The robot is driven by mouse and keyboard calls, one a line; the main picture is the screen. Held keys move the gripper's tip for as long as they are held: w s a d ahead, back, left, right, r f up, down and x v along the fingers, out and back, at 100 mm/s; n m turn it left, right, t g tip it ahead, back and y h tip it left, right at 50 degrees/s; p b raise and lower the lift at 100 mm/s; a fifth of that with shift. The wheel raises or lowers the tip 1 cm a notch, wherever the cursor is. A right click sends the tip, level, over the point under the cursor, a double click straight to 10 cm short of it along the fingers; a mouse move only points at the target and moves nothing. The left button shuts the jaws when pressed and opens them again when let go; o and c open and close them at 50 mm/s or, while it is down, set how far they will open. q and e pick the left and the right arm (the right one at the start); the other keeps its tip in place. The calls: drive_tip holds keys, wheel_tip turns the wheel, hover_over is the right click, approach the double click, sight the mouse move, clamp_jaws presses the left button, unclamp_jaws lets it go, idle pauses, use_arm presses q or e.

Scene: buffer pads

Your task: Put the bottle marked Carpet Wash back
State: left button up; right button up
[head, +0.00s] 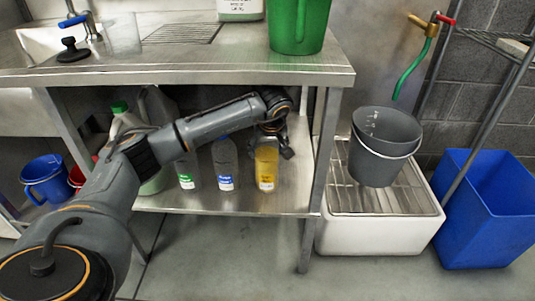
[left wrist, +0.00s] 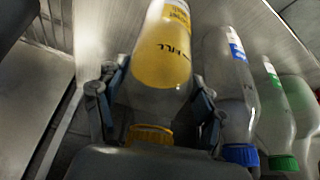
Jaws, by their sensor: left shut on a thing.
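My left gripper (head: 276,138) reaches under the steel counter and is shut on a clear bottle of yellow liquid (head: 266,168). The left wrist view shows the gripper's fingers (left wrist: 155,108) on both sides of this bottle (left wrist: 165,55), near its yellow cap. The bottle is upright at the right end of the lower shelf (head: 240,203); I cannot tell whether its base touches the shelf. Its label is too small to read. To its left stand a blue-labelled bottle (head: 224,160) and a green-labelled bottle (head: 186,172), both clear. My right gripper is out of view.
The shelf's right leg (head: 318,165) is close to the held bottle. Larger jugs (head: 158,105) stand further left, partly behind my arm. A blue mug-like bucket (head: 44,180) is at far left. A grey bucket (head: 385,148) stands on a grated basin, with a blue bin (head: 485,210) beside it.

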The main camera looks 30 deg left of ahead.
use_arm(q)
drive_tip(key=shift+d+f, duration=0.1)
drive_tip(key=shift+f, duration=0.1)
drive_tip(key=o, duration=1.8)
drive_tip(key=shift+s+f, duration=0.1)
drive_tip(key=shift+o, duration=0.2)
